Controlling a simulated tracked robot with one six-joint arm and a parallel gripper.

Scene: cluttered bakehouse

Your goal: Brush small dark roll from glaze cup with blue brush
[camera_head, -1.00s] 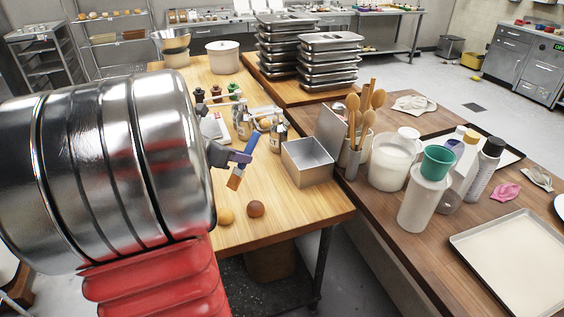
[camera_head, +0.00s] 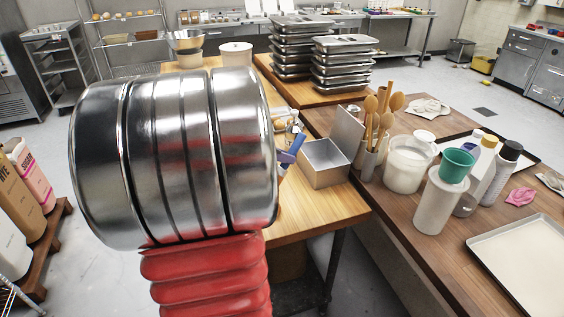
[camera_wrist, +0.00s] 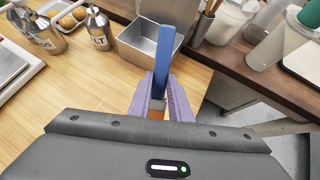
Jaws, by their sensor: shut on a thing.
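The blue brush (camera_wrist: 163,58) stands in my gripper (camera_wrist: 167,100) in the wrist view, its blue handle rising from between the purple fingers. An orange part of it shows low between the fingers, and its bristles are hidden. In the head view, the blue handle (camera_head: 297,143) and the purple fingers (camera_head: 286,157) show at the right edge of my arm, over the light wooden table. The small dark roll is in neither current view; my arm covers its former place in the head view. I cannot make out the glaze cup.
An open metal tin (camera_head: 325,175) stands on the light table (camera_head: 318,212) close to my gripper. Metal shakers (camera_wrist: 98,30) stand left of it. The darker table at right holds a utensil pot (camera_head: 369,160), bottles and a tray (camera_head: 480,243). Stacked pans (camera_head: 343,65) stand behind.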

